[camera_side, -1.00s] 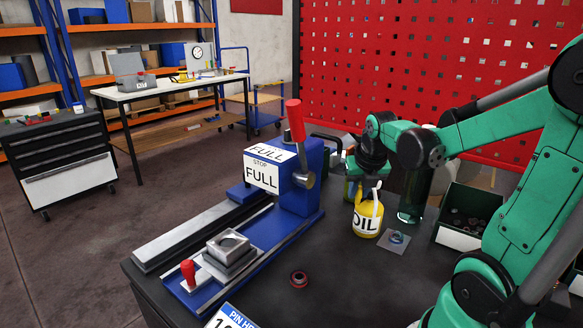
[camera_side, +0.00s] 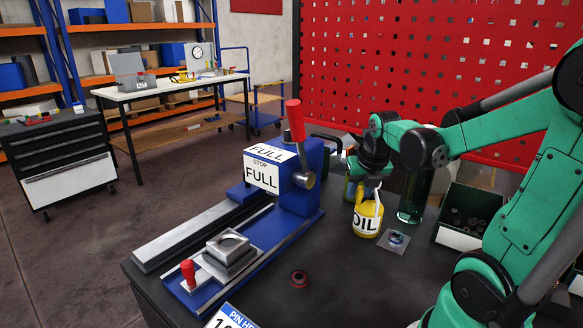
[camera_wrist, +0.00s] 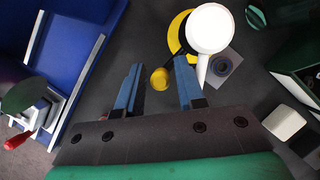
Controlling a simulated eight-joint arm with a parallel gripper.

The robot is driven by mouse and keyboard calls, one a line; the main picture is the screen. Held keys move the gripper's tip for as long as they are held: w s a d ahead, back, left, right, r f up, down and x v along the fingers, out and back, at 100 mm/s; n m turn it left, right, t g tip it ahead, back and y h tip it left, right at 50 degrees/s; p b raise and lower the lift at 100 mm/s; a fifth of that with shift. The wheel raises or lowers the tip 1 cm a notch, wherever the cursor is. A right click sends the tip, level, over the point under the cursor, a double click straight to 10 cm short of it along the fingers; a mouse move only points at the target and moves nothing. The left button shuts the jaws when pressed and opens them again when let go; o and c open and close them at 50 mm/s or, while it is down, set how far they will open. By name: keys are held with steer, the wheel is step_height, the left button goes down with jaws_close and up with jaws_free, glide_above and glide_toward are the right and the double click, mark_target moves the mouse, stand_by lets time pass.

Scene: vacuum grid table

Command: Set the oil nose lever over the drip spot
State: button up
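The yellow oil can (camera_side: 367,220), labelled OIL, stands on the dark table. In the wrist view its yellow edge (camera_wrist: 176,36) shows under a white round top (camera_wrist: 209,28), with a white nose pointing toward the bottom of the picture. A small grey square pad (camera_side: 391,246) lies right beside the can. A dark round spot (camera_wrist: 222,65) is on the pad, just right of the white nose. My gripper (camera_wrist: 159,65) is open, its blue fingers apart, with a round yellow piece (camera_wrist: 160,79) visible between them. In the side view my gripper (camera_side: 368,188) is at the can's top.
A blue press (camera_side: 300,180) with a red-handled lever and FULL/STOP labels stands left of the can. A dark parts bin (camera_side: 465,214) is to the right and a green bottle-like cylinder (camera_side: 413,195) behind.

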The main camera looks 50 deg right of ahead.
steer(key=shift+v, duration=2.75)
jaws_close()
steer(key=shift+w+r+m, duration=0.25)
steer(key=shift+m, duration=0.35)
steer(key=m+g+y, duration=0.1)
steer(key=m+g, duration=0.4)
steer(key=m, duration=1.1)
glide_toward(359, 187)
step_height(359, 187, down, 9)
steer(key=shift+m, duration=0.4)
